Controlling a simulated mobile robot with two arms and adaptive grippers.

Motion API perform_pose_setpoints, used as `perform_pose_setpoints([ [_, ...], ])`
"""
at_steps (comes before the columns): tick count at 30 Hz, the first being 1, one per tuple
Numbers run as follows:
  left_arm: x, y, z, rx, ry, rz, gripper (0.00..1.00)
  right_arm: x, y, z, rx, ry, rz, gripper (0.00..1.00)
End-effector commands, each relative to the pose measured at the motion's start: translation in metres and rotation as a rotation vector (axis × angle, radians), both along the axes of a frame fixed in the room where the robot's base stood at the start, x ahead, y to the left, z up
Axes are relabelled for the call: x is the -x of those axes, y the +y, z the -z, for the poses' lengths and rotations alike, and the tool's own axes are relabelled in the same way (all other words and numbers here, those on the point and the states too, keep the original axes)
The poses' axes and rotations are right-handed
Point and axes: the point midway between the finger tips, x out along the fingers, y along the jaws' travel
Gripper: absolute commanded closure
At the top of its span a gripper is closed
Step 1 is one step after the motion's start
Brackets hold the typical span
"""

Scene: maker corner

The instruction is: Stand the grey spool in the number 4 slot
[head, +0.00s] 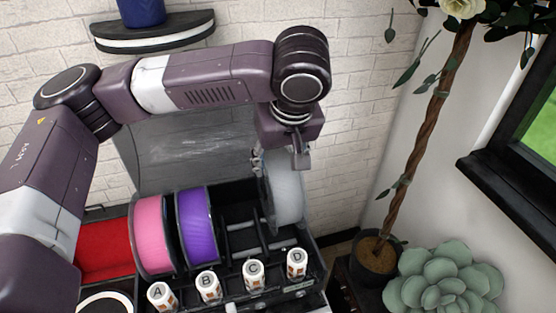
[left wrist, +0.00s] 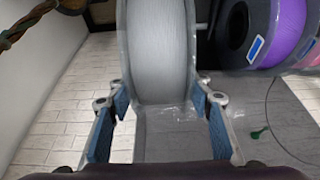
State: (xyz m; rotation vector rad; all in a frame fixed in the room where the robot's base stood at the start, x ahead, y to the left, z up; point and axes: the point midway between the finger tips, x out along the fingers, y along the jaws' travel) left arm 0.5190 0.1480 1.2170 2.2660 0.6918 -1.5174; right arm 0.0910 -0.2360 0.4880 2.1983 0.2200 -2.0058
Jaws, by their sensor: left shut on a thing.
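The grey spool (head: 288,195) stands upright at the right end of the dark rack (head: 238,218), in line with the other spools. It also shows in the left wrist view (left wrist: 160,45), with its rim between my two fingers. My left gripper (head: 280,160) is shut on the spool's upper rim, pointing down from above. In the left wrist view the blue-padded fingers (left wrist: 158,105) lie on either side of it. I cannot tell whether the spool's bottom rests on the rack. No slot number is readable. My right gripper is not in view.
A pink spool (head: 153,235) and a purple spool (head: 196,226) stand at the rack's left. An empty gap separates purple and grey. Canisters marked A, B, C and D (head: 297,264) line the front. A potted plant (head: 375,258) and a succulent (head: 440,280) stand right.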

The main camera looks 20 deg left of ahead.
Motion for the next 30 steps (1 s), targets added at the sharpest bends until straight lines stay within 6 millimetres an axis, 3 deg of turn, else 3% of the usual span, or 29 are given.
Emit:
perform_pose_setpoints([
  [18,-0.001,0.000,0.050,0.001,-0.003,-0.001,1.00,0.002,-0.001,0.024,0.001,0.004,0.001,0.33],
  [30,-0.001,0.000,0.053,0.001,-0.004,-0.001,1.00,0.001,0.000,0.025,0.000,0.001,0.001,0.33],
])
